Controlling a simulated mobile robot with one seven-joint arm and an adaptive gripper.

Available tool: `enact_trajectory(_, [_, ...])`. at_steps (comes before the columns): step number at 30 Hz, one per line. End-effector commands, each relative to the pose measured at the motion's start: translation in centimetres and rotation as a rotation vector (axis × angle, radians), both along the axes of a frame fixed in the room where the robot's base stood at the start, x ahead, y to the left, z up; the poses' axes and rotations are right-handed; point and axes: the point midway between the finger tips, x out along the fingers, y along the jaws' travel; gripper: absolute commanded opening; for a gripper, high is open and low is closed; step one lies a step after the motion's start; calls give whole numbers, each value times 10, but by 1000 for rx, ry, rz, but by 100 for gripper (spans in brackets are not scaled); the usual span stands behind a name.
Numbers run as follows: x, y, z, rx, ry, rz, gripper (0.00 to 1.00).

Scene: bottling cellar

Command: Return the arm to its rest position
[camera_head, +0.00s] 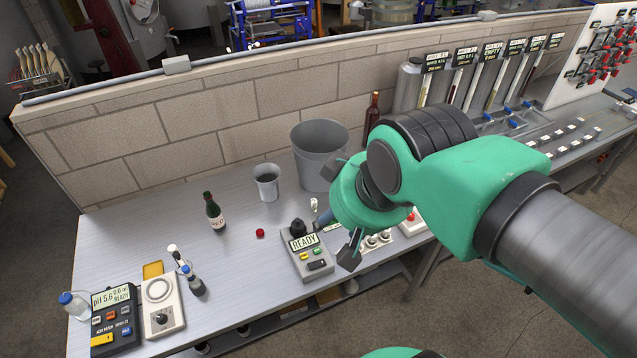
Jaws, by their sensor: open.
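My arm comes in from the right edge and reaches over the bench (232,238). My gripper (343,212) hangs at the arm's end, above the bench's front part. One dark finger shows at upper left and one at lower right, spread apart. In the picture the gripper lies just right of a grey device (308,255) whose display reads READY. Part of the bench behind the arm is hidden.
A green bottle (214,214), red cap (260,233), small grey cup (267,184) and grey bucket (319,150) stand left of my gripper. A brown bottle (373,112) is behind it. A pH meter (112,315) is at front left. A brick wall (200,125) backs the bench.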

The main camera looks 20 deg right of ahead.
Motion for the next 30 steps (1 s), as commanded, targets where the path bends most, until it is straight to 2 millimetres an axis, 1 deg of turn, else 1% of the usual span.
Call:
enact_trajectory(5, [0,0,-14,0,0,0,49])
enact_trajectory(12, [0,0,-47,0,0,-1,49])
enact_trajectory(16, [0,0,-60,0,0,-1,49])
enact_trajectory(21, [0,0,-67,0,0,-1,49])
enact_trajectory(30, [0,0,-65,0,0,-1,49])
